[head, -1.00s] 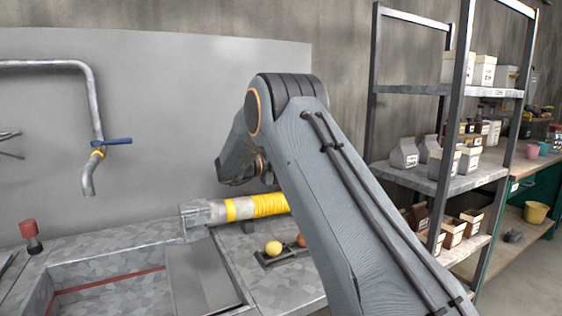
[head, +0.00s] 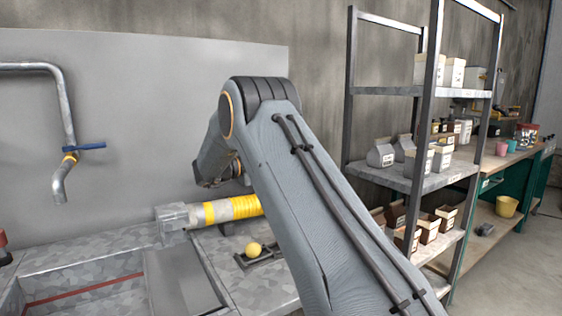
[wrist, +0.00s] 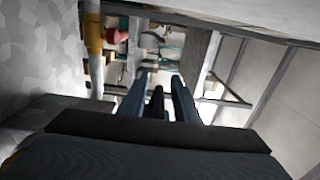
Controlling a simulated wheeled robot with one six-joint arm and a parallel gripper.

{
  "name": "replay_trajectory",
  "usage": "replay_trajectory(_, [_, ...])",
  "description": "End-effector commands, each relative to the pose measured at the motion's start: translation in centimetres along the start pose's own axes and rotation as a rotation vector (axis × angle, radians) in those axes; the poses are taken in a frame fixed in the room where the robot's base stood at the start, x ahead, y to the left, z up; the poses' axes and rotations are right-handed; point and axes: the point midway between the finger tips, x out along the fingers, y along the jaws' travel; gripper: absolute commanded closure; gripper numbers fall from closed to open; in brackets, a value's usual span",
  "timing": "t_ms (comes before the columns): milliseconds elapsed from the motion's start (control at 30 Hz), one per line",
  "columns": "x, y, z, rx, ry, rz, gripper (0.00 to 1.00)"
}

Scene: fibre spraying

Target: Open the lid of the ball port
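A grey cylinder with yellow bands (head: 232,209) lies across the back of the grey counter, with a squarish grey fitting (head: 173,222) at its left end. A yellow ball (head: 253,250) sits on a small dark rack (head: 262,257) in front of it. I cannot pick out the ball port's lid for sure. My gripper is hidden behind my arm in the head view. In the wrist view, the two fingers of my gripper (wrist: 160,92) stand apart, with a dark bar between them that I cannot identify. No held object is clear.
A sink basin (head: 85,290) with a red line inside is at the front left. A blue-handled tap (head: 68,160) hangs above it. A metal shelf (head: 425,180) with boxes stands at right, with a workbench (head: 515,160) beyond. Open floor lies at far right.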

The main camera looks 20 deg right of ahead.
Motion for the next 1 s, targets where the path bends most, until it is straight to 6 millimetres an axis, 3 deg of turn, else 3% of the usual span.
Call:
replay_trajectory(167, [-1.2, 0.1, 0.1, 0.000, -0.001, 0.000, 0.72])
replay_trajectory(400, [-5.1, 0.1, 0.1, 0.000, -0.001, 0.000, 0.72])
replay_trajectory(600, [-7.3, 0.0, 0.0, 0.000, 0.000, -0.001, 0.72])
replay_trajectory(1000, [-7.7, 0.0, 0.0, 0.000, 0.001, 0.000, 0.72])
